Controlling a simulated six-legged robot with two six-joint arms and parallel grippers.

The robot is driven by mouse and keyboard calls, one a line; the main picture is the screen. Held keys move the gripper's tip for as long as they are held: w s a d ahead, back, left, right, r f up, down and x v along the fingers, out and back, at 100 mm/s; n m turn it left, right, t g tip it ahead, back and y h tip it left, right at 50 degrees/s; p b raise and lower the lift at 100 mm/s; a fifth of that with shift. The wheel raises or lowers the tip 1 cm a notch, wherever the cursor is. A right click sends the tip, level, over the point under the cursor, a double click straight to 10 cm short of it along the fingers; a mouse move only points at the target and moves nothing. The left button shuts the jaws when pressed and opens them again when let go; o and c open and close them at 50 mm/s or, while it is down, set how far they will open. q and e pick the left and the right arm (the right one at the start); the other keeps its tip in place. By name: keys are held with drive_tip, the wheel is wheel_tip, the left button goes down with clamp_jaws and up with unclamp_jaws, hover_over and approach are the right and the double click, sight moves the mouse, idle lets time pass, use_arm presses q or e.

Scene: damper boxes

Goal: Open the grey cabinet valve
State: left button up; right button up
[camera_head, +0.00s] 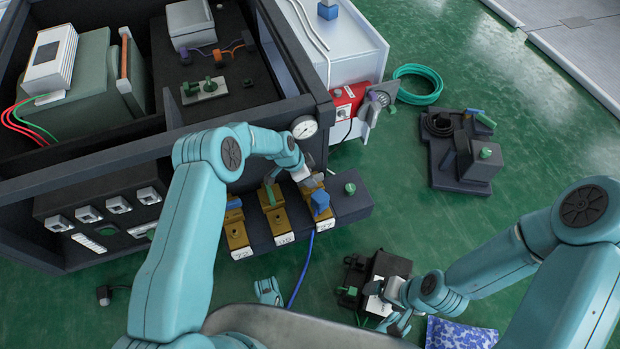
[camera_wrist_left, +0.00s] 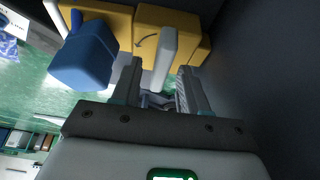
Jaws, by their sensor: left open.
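The yellow valve bodies stand in a row on a dark block at the cabinet (camera_head: 160,148); the right one (camera_head: 322,212) carries a blue knob (camera_head: 320,200). In the left wrist view a light grey lever (camera_wrist_left: 166,55) stands on a yellow valve body (camera_wrist_left: 150,28) with a curved arrow, beside the blue knob (camera_wrist_left: 80,55). My left gripper (camera_wrist_left: 158,88) is open, its fingers pointing at the grey lever, which shows between their tips. In the head view my left gripper (camera_head: 309,181) is at the right valve, partly hiding it. My right gripper (camera_head: 394,318) is low near a black box; its fingers are unclear.
A green-handled valve (camera_head: 272,208) and a blue-handled one (camera_head: 235,228) stand left of it. A gauge (camera_head: 304,127) is above. A black box (camera_head: 388,268) and a blue patterned bag (camera_head: 460,335) lie on the green floor. A dark fixture (camera_head: 465,150) stands at right.

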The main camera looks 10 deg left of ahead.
use_arm(q)
drive_tip(key=shift+w+d+f, duration=0.1)
drive_tip(key=shift+d+f, duration=0.1)
drive_tip(key=shift+f, duration=0.35)
clamp_jaws()
